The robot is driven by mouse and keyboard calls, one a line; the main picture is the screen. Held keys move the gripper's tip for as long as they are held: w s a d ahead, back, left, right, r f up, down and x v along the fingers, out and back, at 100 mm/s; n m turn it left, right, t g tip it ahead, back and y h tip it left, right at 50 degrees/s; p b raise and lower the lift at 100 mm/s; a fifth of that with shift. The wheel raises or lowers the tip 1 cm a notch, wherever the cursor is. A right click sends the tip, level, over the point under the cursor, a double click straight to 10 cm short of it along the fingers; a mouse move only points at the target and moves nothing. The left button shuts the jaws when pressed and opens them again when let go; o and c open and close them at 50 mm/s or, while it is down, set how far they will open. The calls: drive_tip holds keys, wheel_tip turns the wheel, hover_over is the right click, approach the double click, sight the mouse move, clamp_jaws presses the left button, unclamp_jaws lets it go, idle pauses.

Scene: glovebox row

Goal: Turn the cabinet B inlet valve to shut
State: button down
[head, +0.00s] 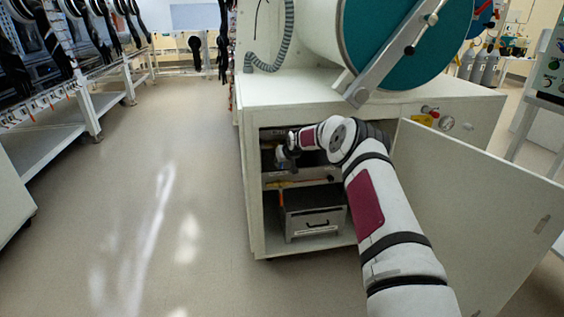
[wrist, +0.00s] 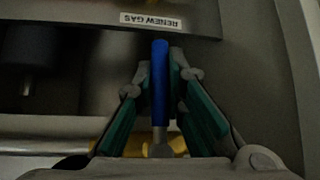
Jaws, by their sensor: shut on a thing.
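In the wrist view, a blue valve lever (wrist: 159,85) lies between the green-padded fingers of my gripper (wrist: 161,82). The fingers are shut on the lever. Its metal stem runs down to a yellow valve body (wrist: 171,145) on a pale horizontal pipe (wrist: 45,148). The lever points toward the top of the picture, across the line of the pipe. In the head view, my arm reaches into the open cabinet (head: 256,190), and my gripper (head: 283,158) is small and dark inside it. The lever cannot be made out there.
A dark cylinder (wrist: 28,60) is at left. In the head view, a metal box with a handle (head: 316,222) sits low in the cabinet. The open door (head: 470,200) stands right of my arm. Floor at left is clear.

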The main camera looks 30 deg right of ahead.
drive_tip(key=shift+a+f, duration=0.1)
drive_tip(key=shift+a, duration=0.05)
drive_tip(key=c, duration=1.6)
unclamp_jaws()
drive_tip(key=shift+c, duration=0.2)
drive_tip(key=v, duration=1.2)
